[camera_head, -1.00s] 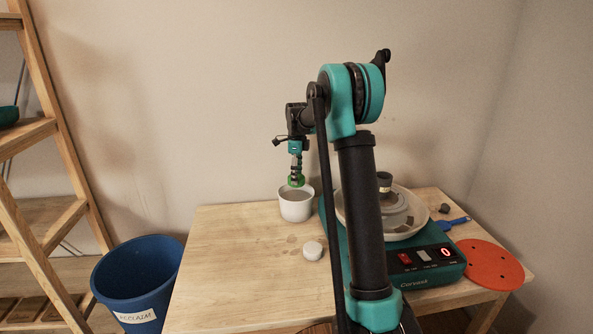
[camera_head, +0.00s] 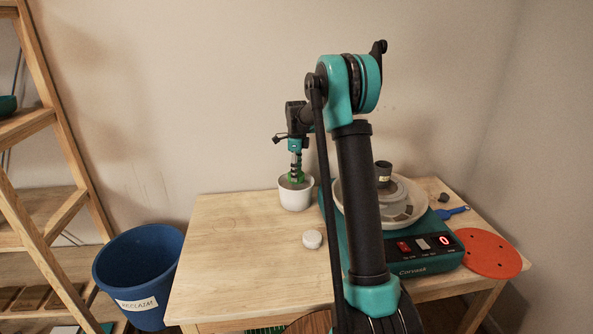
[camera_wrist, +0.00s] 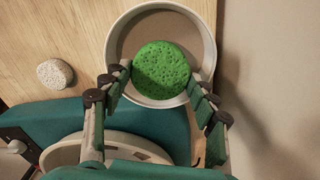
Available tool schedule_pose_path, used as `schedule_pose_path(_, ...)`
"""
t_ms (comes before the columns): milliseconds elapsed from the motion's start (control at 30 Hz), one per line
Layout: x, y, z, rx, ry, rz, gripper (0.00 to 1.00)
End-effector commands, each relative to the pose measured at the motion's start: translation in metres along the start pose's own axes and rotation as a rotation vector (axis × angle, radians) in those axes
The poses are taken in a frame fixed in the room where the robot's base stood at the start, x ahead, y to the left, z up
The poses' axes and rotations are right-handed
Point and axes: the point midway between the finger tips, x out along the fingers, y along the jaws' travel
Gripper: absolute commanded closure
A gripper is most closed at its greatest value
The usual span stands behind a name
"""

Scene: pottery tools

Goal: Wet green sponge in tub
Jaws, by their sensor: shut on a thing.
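The green sponge (camera_wrist: 161,70) is round and pitted. My gripper (camera_wrist: 160,78) is shut on it, one finger on each side, in the wrist view. In the head view my gripper (camera_head: 296,178) points down at the mouth of the white tub (camera_head: 296,198), with the green sponge (camera_head: 296,179) at its tip, level with the rim or slightly inside. The tub (camera_wrist: 113,50) shows in the wrist view as a pale rim around a greyish-brown surface beneath the sponge. I cannot tell whether the sponge touches that surface.
The teal pottery wheel (camera_head: 425,258) stands close on the right, with an orange disc (camera_head: 488,254) beyond. A blue bucket (camera_head: 135,270) stands left. The table's left part is clear.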

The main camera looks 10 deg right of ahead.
Motion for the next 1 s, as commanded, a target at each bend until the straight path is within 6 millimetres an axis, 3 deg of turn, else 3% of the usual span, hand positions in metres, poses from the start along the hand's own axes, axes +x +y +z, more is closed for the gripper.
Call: schedule_pose_path(1000,0.046,0.000,0.000,0.000,0.000,0.000,0.55)
